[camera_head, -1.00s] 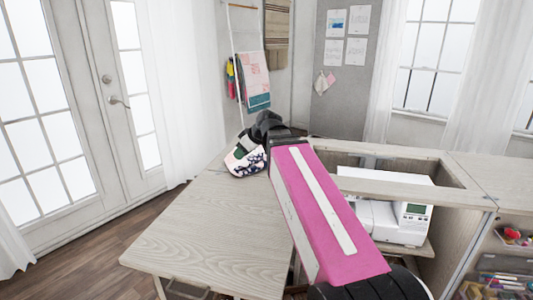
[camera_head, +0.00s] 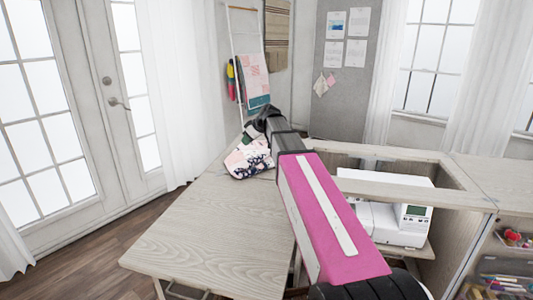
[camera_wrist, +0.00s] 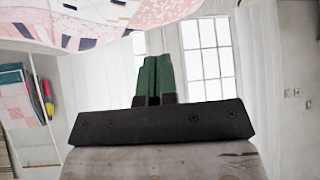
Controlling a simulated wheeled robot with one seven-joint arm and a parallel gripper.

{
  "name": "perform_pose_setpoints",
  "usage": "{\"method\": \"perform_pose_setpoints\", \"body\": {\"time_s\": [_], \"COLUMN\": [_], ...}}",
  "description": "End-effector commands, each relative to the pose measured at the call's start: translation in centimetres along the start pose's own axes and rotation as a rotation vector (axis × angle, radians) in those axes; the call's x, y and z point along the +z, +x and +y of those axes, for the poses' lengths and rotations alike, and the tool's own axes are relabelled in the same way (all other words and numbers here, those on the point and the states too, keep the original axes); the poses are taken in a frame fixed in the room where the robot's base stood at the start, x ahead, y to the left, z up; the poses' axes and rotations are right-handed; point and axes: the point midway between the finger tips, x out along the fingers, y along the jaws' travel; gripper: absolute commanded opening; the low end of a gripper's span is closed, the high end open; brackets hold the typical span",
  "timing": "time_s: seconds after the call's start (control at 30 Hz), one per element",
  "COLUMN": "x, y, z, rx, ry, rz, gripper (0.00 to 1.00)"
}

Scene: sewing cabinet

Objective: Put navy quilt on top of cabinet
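A pale pink and white quilt with navy patches (camera_head: 250,162) lies bunched at the far left corner of the cabinet's wooden top (camera_head: 205,230). My gripper (camera_wrist: 155,58) is above the quilt, with its green fingers side by side and nothing seen between them. In the upside-down wrist view, the quilt (camera_wrist: 70,22) fills the upper left, apart from the fingertips. In the head view my dark wrist hides part of the quilt's far side, and the fingers are hard to make out.
A white sewing machine (camera_head: 400,222) sits in the open well right of my arm. A ladder rack (camera_head: 233,50) with a pink and teal quilt (camera_head: 256,82) stands behind the cabinet. The near left of the top is bare.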

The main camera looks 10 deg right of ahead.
Motion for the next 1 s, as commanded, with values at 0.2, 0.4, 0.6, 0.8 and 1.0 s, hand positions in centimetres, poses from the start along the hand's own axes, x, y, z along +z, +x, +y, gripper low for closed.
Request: {"method": "perform_pose_setpoints", "body": {"time_s": [0.2, 0.4, 0.6, 0.8, 1.0], "x": [-1.4, -2.5, -3.5, -4.4, -3.5], "y": [1.8, 3.2, 4.7, 6.0, 7.5], "z": [4.7, 8.6, 12.5, 16.1, 16.7], "rx": [0.0, 0.0, 0.0, 0.0, -0.002], "ry": [0.0, 0.0, 0.0, 0.0, 0.0], "rz": [0.0, 0.0, -0.001, -0.001, -0.001], "gripper": [0.0, 0.0, 0.0, 0.0, 0.0]}}
